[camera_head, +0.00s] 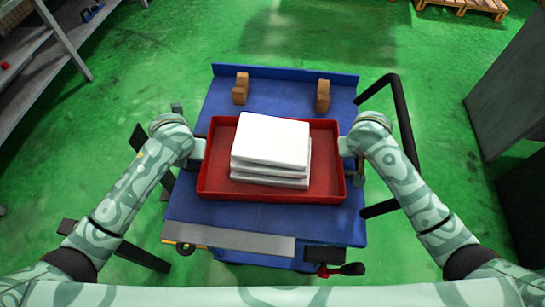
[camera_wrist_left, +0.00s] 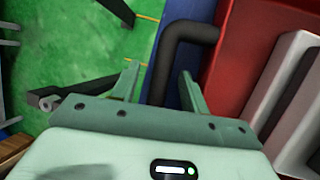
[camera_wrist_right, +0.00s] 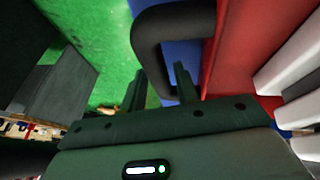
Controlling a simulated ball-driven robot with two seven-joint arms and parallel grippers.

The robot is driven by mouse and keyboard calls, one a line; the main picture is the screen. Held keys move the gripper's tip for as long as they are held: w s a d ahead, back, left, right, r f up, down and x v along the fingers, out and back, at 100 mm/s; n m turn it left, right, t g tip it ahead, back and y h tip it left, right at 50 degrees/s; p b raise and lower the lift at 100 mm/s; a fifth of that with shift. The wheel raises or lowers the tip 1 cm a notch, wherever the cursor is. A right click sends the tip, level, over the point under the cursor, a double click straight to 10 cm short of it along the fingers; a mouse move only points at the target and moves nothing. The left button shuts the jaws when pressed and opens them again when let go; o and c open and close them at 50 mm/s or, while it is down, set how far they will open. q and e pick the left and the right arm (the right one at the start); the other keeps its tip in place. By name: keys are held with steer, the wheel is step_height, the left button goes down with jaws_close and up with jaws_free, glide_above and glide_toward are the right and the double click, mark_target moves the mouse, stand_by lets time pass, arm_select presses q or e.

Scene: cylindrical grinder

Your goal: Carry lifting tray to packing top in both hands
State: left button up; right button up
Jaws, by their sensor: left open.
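The red lifting tray (camera_head: 272,196) rests on a blue cart top (camera_head: 265,219) and holds a stack of white slabs (camera_head: 272,145). My left gripper (camera_head: 199,150) is at the tray's left end. In the left wrist view its open fingers (camera_wrist_left: 158,88) stand on either side of a black tray handle (camera_wrist_left: 176,50). My right gripper (camera_head: 346,148) is at the tray's right end. In the right wrist view its fingers (camera_wrist_right: 159,90) stand around the other black handle (camera_wrist_right: 158,30); whether they press on it is unclear. I cannot identify the packing top in these views.
Two brown blocks (camera_head: 241,88) (camera_head: 323,96) stand behind the tray. A black push bar (camera_head: 403,115) rises at the cart's right. A grey strip (camera_head: 230,242) lies along its front. Dark cabinets (camera_head: 510,90) stand right, a shelf (camera_head: 40,50) left. Green floor is open behind.

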arm_select(q)
steer(key=shift+w+f, duration=0.15)
steer(key=shift+f, duration=0.3)
arm_select(e)
steer(key=shift+w+d+f, duration=0.1)
steer(key=shift+w+f, duration=0.1)
steer(key=shift+f, duration=0.2)
